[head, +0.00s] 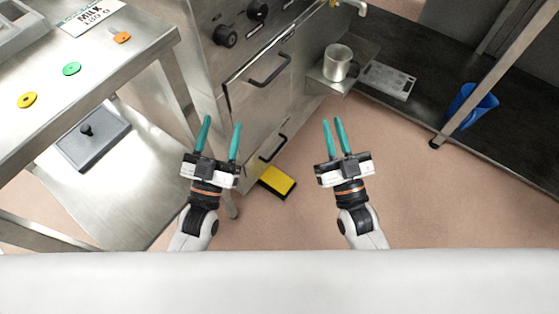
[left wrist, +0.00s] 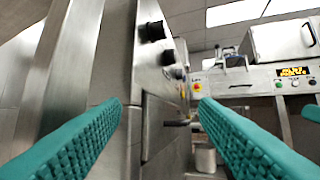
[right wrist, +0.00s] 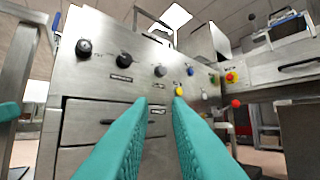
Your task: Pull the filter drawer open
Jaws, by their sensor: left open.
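The steel machine (head: 238,100) has two dark bar handles on its front, an upper handle (head: 268,70) and a lower handle (head: 274,149). I cannot tell which belongs to the filter drawer; both front panels look closed. A handle also sticks out in the left wrist view (left wrist: 177,123), ahead of the fingers. My left gripper (head: 222,121) is open and empty, in front of the machine and apart from both handles. My right gripper (head: 332,119) is partly open and empty, its fingers closer together, to the right of the machine front. A drawer handle (right wrist: 106,121) shows left of its fingers.
A steel table (head: 110,72) with coloured rings stands at the left, a grey tray (head: 92,150) on its lower shelf. A yellow-topped block (head: 278,180) lies on the floor near my left gripper. A metal cup (head: 337,62) stands on a bracket. A blue bin (head: 472,108) is at the right.

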